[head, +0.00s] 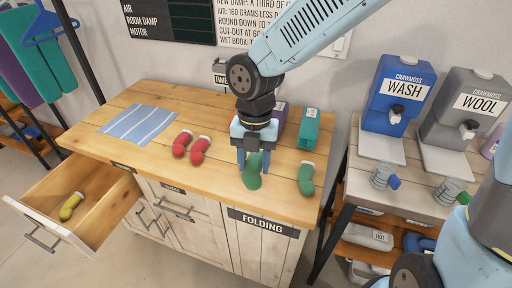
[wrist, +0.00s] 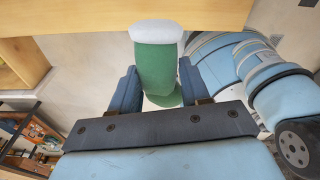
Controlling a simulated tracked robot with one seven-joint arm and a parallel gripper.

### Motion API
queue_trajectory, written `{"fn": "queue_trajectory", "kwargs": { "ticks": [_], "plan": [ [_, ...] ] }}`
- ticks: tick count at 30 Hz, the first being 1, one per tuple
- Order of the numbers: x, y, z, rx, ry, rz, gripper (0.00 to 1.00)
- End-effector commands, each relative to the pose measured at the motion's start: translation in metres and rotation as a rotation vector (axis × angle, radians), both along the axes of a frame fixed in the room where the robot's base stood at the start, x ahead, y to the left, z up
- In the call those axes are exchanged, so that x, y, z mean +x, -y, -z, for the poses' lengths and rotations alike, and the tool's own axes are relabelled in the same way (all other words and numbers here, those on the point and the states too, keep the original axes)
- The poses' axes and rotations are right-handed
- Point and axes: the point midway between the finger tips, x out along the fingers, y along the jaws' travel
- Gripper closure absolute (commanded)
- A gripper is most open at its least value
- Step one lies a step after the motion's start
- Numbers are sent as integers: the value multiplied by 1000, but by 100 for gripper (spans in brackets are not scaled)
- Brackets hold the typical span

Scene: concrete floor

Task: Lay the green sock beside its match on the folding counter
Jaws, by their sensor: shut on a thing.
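My gripper (head: 254,165) is shut on a green sock (head: 252,180), which hangs below the fingers over the right front part of the wooden folding counter (head: 150,100). I cannot tell whether the sock touches the wood. In the wrist view the held sock (wrist: 156,72) sits between the two blue fingers, with its pale cuff toward the top of the picture. Another green sock (head: 305,180) with a pale cuff lies on the counter to the right of the gripper, a small gap away, near the right edge.
Two red socks (head: 190,145) lie left of the gripper, and a striped blue cloth (head: 140,123) lies farther left. A teal box (head: 309,128) stands behind. An open drawer (head: 98,205) at the left front holds a yellow sock (head: 71,206). Wash and wool dispensers stand at right.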

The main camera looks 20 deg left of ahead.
Motion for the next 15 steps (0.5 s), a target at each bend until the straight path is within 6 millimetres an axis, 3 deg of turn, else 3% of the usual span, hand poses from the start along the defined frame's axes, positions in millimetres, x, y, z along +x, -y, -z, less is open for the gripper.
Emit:
{"fn": "queue_trajectory", "kwargs": {
  "ticks": [15],
  "plan": [
    [83,36,47,-1,-5,-5,82]
  ]
}}
